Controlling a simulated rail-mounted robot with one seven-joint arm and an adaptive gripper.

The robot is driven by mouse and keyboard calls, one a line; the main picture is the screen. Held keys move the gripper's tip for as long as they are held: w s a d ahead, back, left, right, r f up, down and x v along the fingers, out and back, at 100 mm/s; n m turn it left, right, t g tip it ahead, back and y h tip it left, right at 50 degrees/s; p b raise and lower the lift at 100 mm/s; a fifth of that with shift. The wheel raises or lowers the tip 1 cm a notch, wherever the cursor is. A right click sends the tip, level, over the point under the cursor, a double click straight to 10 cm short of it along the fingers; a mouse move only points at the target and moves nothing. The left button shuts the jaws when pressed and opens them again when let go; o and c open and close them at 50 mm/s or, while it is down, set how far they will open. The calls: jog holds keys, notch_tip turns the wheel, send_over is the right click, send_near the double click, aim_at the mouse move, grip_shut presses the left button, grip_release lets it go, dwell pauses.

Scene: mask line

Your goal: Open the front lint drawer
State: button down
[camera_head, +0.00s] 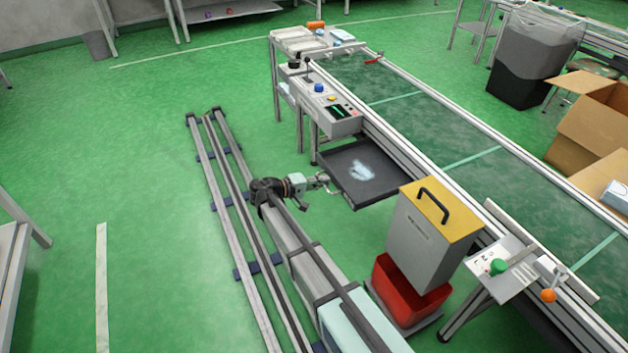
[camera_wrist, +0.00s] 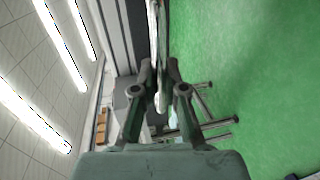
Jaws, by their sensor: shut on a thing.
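The lint drawer (camera_head: 376,192) is a dark, shallow tray standing out from the near side of the conveyor, with a pale patch of lint (camera_head: 362,170) on its floor. My gripper (camera_head: 325,181) is at the drawer's front edge, on the left side of the tray. In the wrist view, my gripper (camera_wrist: 160,70) has its two fingers closed on a pale, narrow bar, the drawer handle (camera_wrist: 154,28). The exact contact is small and partly hidden by the fingers.
A control box (camera_head: 322,105) with a blue knob is above and behind the drawer. A grey bin with a yellow lid (camera_head: 425,235) stands right of the drawer, above a red tub (camera_head: 405,300).

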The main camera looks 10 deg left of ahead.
dwell(0.3)
jog(key=c, duration=1.2)
grip_release()
jog(key=v, duration=1.2)
